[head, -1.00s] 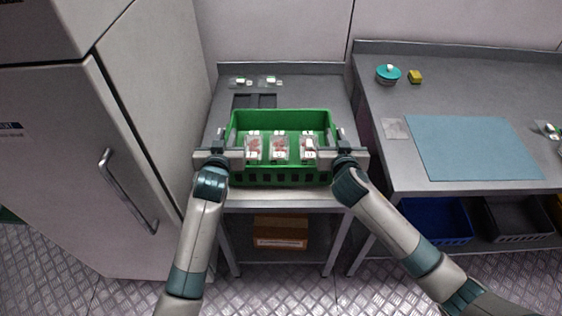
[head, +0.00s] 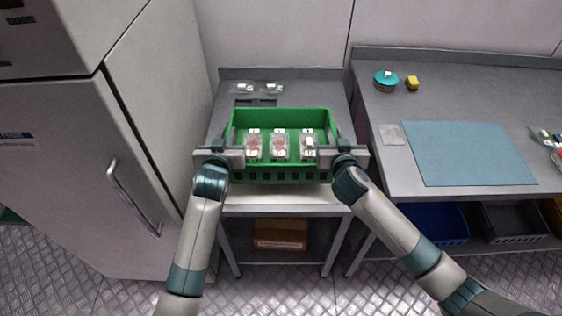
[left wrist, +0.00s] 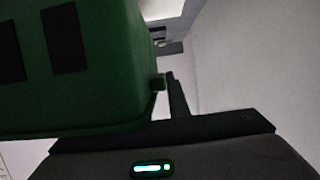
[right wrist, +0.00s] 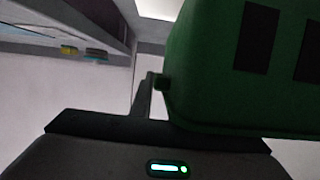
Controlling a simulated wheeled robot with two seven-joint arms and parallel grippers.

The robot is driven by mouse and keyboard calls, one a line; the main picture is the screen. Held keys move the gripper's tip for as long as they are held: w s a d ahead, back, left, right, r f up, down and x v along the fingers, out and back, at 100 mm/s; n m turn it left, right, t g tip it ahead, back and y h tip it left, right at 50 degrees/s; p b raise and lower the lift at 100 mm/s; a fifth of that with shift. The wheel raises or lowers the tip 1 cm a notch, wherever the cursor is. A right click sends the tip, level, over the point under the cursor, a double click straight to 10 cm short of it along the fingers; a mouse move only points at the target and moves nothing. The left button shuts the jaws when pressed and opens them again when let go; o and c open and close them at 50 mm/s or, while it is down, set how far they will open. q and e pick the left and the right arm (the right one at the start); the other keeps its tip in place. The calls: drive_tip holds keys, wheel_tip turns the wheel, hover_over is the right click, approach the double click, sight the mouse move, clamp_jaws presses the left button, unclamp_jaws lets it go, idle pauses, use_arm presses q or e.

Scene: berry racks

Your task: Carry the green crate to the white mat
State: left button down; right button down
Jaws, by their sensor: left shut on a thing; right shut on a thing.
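The green crate (head: 285,115) is in the middle of the head view, over the narrow steel table, with several clear berry punnets inside. My left gripper (head: 232,157) is shut on its left end, and my right gripper (head: 334,157) is shut on its right end. The crate looks level; I cannot tell how far it is above the table. The crate's side fills part of the left wrist view (left wrist: 95,100) and the right wrist view (right wrist: 215,80). I see no clearly white mat.
A tall grey cabinet (head: 60,190) stands close on the left. A steel counter (head: 450,85) on the right bears a blue mat (head: 470,153), a small pale square (head: 391,134), a teal round container (head: 386,80) and a yellow block (head: 412,83). A cardboard box (head: 281,234) sits below.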

use_arm(q)
drive_tip(key=shift+a, duration=0.2)
use_arm(e)
drive_tip(key=shift+d, duration=0.2)
